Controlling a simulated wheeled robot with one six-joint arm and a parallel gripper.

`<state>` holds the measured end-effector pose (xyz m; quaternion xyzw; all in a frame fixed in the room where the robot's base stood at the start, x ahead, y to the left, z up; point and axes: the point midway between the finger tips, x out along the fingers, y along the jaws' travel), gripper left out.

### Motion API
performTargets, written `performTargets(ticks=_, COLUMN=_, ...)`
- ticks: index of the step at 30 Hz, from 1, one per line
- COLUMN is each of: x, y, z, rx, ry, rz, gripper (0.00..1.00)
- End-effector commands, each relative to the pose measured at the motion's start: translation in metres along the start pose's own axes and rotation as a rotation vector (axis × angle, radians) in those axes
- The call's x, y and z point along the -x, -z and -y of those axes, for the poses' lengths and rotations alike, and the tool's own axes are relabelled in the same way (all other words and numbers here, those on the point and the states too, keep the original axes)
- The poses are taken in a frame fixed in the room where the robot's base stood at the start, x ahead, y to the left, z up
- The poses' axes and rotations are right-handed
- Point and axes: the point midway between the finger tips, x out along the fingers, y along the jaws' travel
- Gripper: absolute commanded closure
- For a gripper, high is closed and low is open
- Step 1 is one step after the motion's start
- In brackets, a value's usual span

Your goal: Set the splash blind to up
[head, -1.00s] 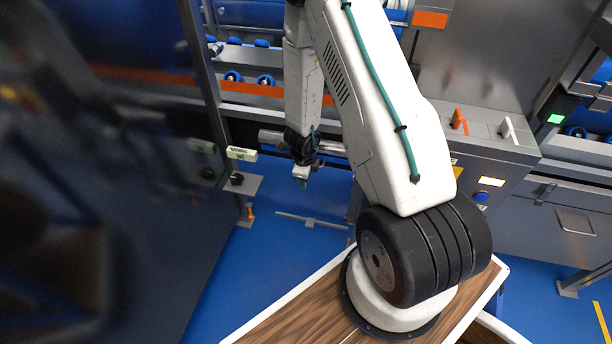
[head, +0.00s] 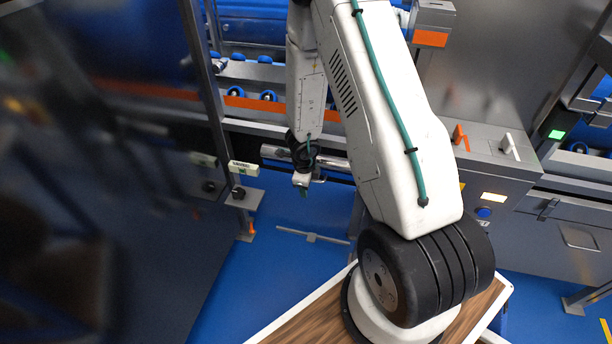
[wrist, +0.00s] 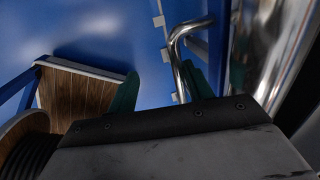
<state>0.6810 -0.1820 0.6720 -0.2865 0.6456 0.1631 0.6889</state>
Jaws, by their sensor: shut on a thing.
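A shiny metal roll (head: 335,162), which may be the splash blind's, runs level under the machine's front in the head view. It also shows at the right of the wrist view (wrist: 272,50). A bent chrome bar (wrist: 183,38) comes down beside it to my gripper (wrist: 165,88). My gripper is shut on this bar, which lies close against the right green finger. In the head view my gripper (head: 303,188) points down just below the roll's left part. The bar is too small to make out there, and the blind's sheet cannot be told apart.
A grey post (head: 208,80) and a dark blurred panel fill the left.

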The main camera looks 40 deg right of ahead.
Motion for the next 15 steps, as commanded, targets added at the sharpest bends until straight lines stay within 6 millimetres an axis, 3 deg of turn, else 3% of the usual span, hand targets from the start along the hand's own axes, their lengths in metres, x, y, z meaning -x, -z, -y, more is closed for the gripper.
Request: performTargets(ticks=15, x=0.036, y=0.002, z=-0.002, rx=-0.001, ry=-0.004, rz=-0.001, gripper=0.68)
